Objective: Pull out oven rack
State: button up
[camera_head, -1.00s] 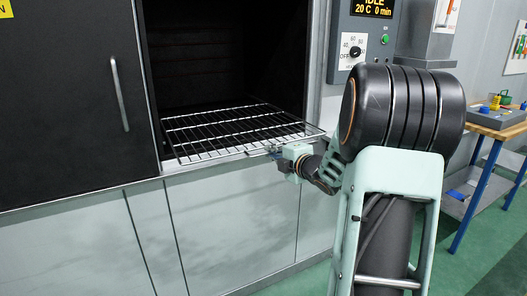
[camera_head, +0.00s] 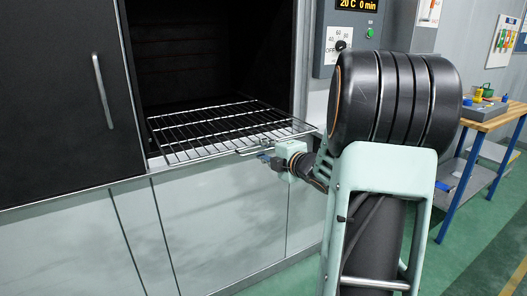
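The oven rack (camera_head: 205,131) is a wire grid lying level in the open oven chamber (camera_head: 200,60). Its front edge sticks out a little past the oven's front sill. My gripper (camera_head: 262,155) is at the front edge of the rack, right of its middle, at the small wire loop there. The fingers are small and partly hidden by the rack wire and my wrist, so I cannot tell whether they are closed on it.
The dark oven door (camera_head: 62,95) stands to the left of the opening. A control panel (camera_head: 345,40) with a dial and display is at the right. A wooden-topped workbench (camera_head: 495,118) stands further right. The green floor (camera_head: 480,240) at the lower right is clear.

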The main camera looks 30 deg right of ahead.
jog(key=v, duration=1.2)
dwell(0.3)
